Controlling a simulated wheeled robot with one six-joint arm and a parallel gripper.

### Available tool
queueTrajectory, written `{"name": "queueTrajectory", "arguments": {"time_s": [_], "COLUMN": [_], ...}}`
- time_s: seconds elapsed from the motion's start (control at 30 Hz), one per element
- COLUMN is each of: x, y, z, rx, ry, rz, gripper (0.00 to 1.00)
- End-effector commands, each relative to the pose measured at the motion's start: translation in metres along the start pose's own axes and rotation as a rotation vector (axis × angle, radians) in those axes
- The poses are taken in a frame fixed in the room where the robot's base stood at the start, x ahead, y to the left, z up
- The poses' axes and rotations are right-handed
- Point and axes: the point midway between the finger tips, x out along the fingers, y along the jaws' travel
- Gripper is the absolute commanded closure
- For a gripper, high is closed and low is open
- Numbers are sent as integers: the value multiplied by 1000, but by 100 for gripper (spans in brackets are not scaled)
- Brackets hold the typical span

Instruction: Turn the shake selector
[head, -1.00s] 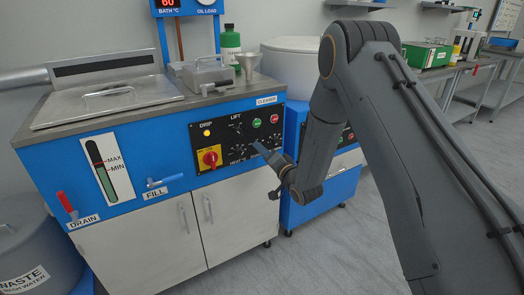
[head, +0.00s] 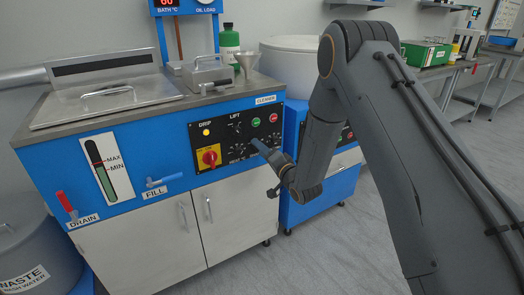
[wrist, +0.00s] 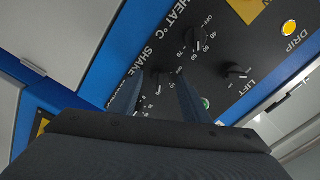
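The shake selector (wrist: 160,78) is a small dark knob with a dial on the black panel, beside the SHAKE label in the wrist view. My gripper (wrist: 160,82) has its two blue-grey fingers apart, one on each side of the knob in the picture. Dark gaps show between knob and fingers; I cannot tell how near the tips are to the panel. In the head view my gripper (head: 258,147) is at the lower right of the panel and hides the selector.
The heat knob (wrist: 196,46) and lift knob (wrist: 236,72) sit close by on the same panel. A red rotary switch (head: 209,157) on a yellow plate is to the left. A green button (wrist: 206,103) is near my right finger. Cabinet doors (head: 190,220) lie below.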

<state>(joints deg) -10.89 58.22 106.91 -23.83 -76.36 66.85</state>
Motion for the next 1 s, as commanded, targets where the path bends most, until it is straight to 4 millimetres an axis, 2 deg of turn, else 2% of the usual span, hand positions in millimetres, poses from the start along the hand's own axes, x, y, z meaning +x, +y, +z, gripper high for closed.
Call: {"name": "queueTrajectory", "arguments": {"time_s": [0.17, 0.27, 0.5, 0.7, 1.0], "x": [-2, -10, -50, -73, -78], "y": [0, 0, 0, 1, 1], "z": [1, 0, -1, -1, -1], "rx": [0, 0, 1, 0, 0], "ry": [-1, 0, 1, 0, 1], "rz": [0, 2, 2, 2, 0], "gripper": [57, 57, 57, 57, 57]}}
